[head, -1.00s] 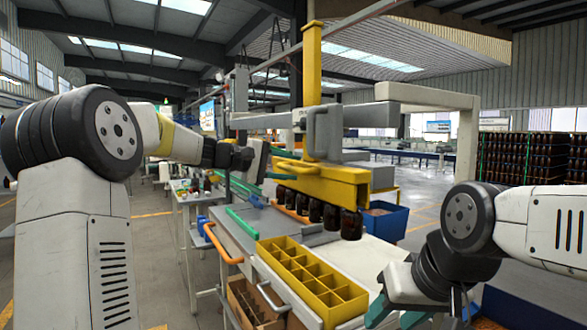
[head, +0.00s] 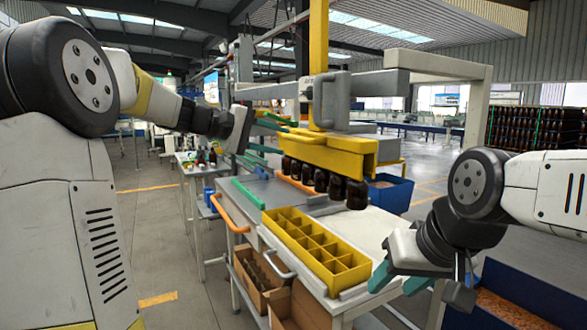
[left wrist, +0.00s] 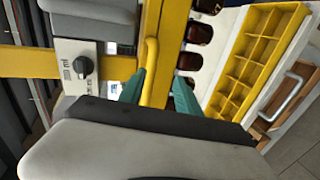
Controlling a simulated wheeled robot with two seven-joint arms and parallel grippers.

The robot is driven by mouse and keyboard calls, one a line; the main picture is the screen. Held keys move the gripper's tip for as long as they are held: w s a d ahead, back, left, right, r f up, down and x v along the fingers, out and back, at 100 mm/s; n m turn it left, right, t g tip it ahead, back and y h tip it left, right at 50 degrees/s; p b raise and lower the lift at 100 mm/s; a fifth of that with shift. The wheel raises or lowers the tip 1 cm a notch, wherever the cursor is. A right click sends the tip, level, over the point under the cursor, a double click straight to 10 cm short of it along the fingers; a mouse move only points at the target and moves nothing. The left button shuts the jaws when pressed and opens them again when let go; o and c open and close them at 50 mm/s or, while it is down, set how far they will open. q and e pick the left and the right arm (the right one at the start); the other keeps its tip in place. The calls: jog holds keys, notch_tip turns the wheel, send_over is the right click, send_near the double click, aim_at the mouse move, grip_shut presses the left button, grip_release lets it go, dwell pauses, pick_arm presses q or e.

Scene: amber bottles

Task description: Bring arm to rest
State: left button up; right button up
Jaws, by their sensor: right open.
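My left gripper (head: 264,136) is at the left end of the yellow lifting head (head: 325,150), its green fingers apart. In the left wrist view its fingers (left wrist: 160,90) stand apart beside a yellow handle bar (left wrist: 150,68); I cannot tell whether they touch it. Amber bottles (head: 357,194) hang in a row under the lifting head, and several show in the left wrist view (left wrist: 198,34). The yellow divided crate (head: 318,250) sits below on the bench, its visible compartments empty. My right gripper (head: 392,280) is open and empty, right of the crate.
The bench (head: 365,225) has an orange handle (head: 230,215) on its left side. Cardboard boxes (head: 258,275) sit on its lower shelf. A blue bin (head: 388,192) stands behind the bench, and another blue container (head: 530,300) is at lower right. The left aisle floor is clear.

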pick_arm(q)
jog(key=s+d+f+m+g+y, duration=0.1)
jog(key=s+f+y, duration=0.25)
jog(key=s, duration=0.45)
jog(key=s+f+m+g+y, duration=0.1)
jog(key=s+f+m+y, duration=0.1)
jog(key=s+f, duration=0.45)
jog(key=s+a+f+m+y, duration=0.1)
jog(key=s+a+f+y, duration=0.1)
jog(key=s, duration=0.5)
jog(key=s+a+f+m+y, duration=0.2)
jog(key=s+a+f+y, duration=0.1)
jog(key=s+f, duration=0.4)
jog(key=shift+s+a+t, duration=0.3)
jog(key=shift+s+a, duration=0.5)
jog(key=shift+a, duration=0.1)
